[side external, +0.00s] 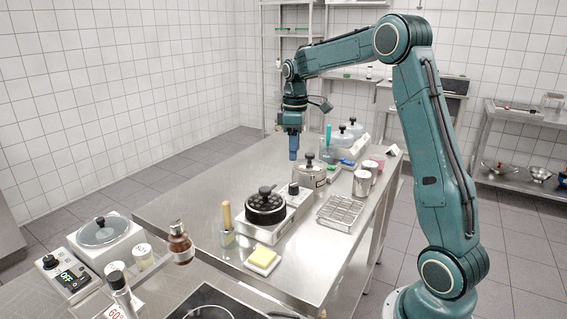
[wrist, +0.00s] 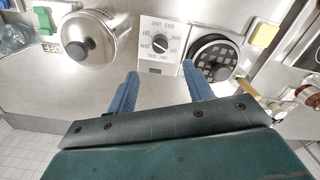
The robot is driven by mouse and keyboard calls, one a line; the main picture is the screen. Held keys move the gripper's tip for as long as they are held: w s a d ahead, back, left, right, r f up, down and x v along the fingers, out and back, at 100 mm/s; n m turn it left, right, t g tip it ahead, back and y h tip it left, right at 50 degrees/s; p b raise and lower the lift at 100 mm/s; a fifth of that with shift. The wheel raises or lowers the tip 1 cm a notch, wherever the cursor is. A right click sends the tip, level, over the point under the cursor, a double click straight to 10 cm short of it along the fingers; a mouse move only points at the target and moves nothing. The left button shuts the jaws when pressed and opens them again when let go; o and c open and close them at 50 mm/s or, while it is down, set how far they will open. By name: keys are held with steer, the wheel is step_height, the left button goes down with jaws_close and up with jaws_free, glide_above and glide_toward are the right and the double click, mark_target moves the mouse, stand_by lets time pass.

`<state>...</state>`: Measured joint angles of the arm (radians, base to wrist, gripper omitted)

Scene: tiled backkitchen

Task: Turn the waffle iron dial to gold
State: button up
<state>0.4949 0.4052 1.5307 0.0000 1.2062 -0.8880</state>
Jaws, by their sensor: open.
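The waffle iron (side external: 266,208) is a round black iron on a pale base on the steel table. It also shows in the wrist view (wrist: 213,55), its black grid plate to the right of the dial. My gripper (side external: 293,157) is open and empty, above the table and apart from the dial. In the wrist view its blue fingertips (wrist: 160,74) straddle the space just below the dial.
A lidded steel pot (wrist: 88,40) stands close left of the dial in the wrist view, also behind the iron (side external: 308,174). A yellow sponge (side external: 263,258), a jar with a wooden handle (side external: 227,230) and a wire rack (side external: 341,212) stand around the iron. The table's left side is clear.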

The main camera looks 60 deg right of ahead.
mark_target(294, 184)
step_height(294, 184, down, 11)
steer(key=shift+f, duration=0.2)
stand_by(0.4)
steer(key=c, duration=1)
steer(key=shift+o, duration=0.2)
